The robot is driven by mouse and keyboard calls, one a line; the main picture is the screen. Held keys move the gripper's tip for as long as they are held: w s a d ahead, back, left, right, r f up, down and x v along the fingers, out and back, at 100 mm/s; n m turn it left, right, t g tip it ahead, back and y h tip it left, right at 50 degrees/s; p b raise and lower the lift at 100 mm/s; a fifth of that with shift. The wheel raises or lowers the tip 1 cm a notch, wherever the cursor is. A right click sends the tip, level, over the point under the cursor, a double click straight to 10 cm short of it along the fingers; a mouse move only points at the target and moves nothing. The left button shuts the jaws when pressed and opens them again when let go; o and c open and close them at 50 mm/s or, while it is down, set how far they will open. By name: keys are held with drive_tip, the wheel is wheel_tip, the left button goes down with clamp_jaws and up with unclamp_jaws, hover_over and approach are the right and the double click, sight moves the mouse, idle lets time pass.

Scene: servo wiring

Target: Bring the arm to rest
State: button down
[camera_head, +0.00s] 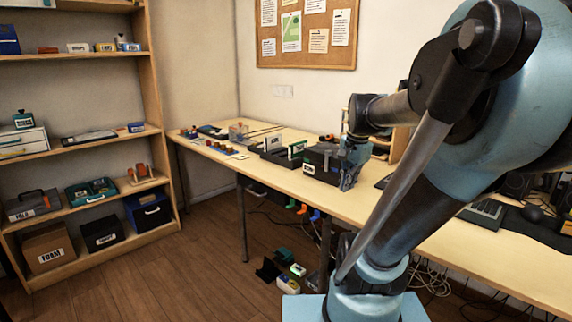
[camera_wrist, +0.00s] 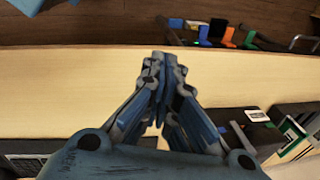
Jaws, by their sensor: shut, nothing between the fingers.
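My gripper (camera_head: 348,182) hangs at the end of my blue arm, over the front part of the long workbench (camera_head: 428,220), with its fingers pointing down. In the wrist view my gripper (camera_wrist: 163,60) shows its two blue fingers meeting at the tips over bare wood of the bench (camera_wrist: 60,85). It is shut and holds nothing. In the head view it stands in front of the right end of a black box (camera_head: 321,163) and hides part of it. I cannot tell how high the fingertips are above the bench.
A laptop (camera_head: 485,212) and mouse lie on the bench at the right. Black boxes, a green-edged board (camera_head: 297,149) and small parts stand along the bench at the left. Shelves (camera_head: 80,142) stand at the far left. Boxes and cables lie beneath the bench. The wooden floor (camera_head: 190,270) is open.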

drive_tip(key=s+f+n, duration=1)
drive_tip(key=s+f, duration=0.1)
drive_tip(key=f, duration=0.1)
drive_tip(key=shift+a+n+h, duration=0.25)
drive_tip(key=shift+n+h, duration=0.15)
